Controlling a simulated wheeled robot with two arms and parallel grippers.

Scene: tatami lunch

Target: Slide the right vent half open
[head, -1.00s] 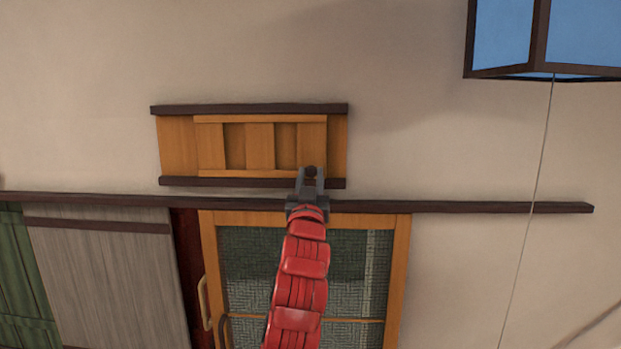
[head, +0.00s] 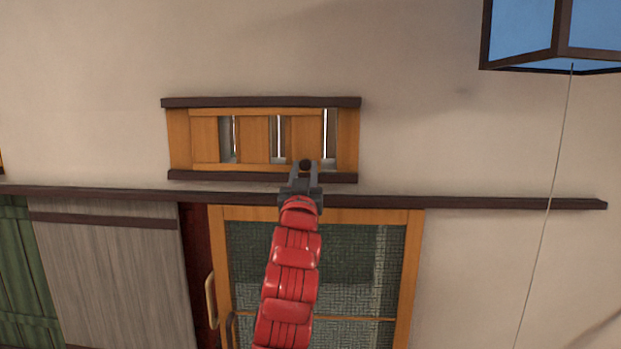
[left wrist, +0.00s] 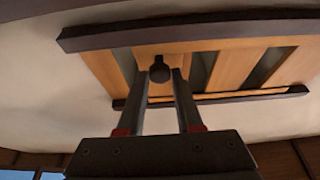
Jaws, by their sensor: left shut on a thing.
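The vent (head: 255,140) is a wooden slatted panel between dark top and bottom rails, high on the wall in the head view. Bright narrow gaps show between its slats, so it stands partly open. It also shows in the left wrist view (left wrist: 234,68). A dark round knob (left wrist: 160,71) sits on the vent's sliding panel. My left gripper (head: 304,168) reaches up from below and is shut on the knob, with one finger on each side of it. My right gripper is in neither view.
A long dark beam (head: 470,202) runs along the wall below the vent. Under it are a wood-framed glazed door (head: 350,255), a grey panel (head: 115,270) and a green panel (head: 18,275). A blue-paned lantern (head: 522,32) with a cord hangs at the upper right.

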